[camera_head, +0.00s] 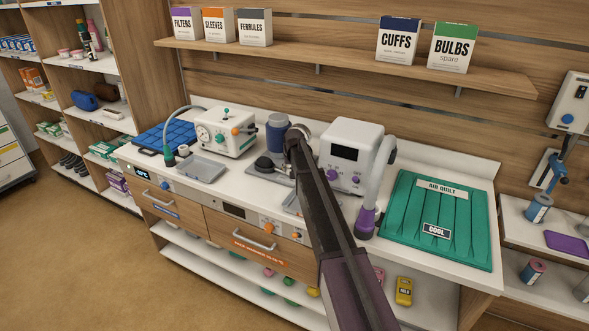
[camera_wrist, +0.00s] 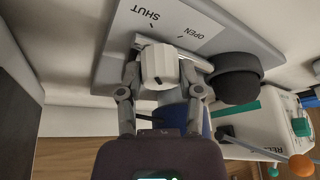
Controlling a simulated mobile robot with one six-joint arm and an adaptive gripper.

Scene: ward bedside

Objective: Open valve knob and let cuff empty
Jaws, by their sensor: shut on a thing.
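My gripper (camera_wrist: 163,72) is shut on the white ribbed valve knob (camera_wrist: 157,66) in the wrist view, with one finger on each side of it. The knob sits on a grey plate (camera_wrist: 112,66) lettered SHUT and OPEN, each word with a short tick. A dark mark shows on the knob, but I cannot tell which tick it faces. A dark round bulb (camera_wrist: 236,78) is beside the knob. In the head view the blue cuff (camera_head: 278,136) stands upright just left of my arm's end, which hides the knob. I cannot tell how full the cuff is.
A white device with dials (camera_head: 225,130) stands left of the cuff. A white box with a dark screen (camera_head: 349,155) stands close on the right. A green air quilt (camera_head: 440,215) covers the counter's right end. A shelf (camera_head: 350,58) with labelled boxes hangs above.

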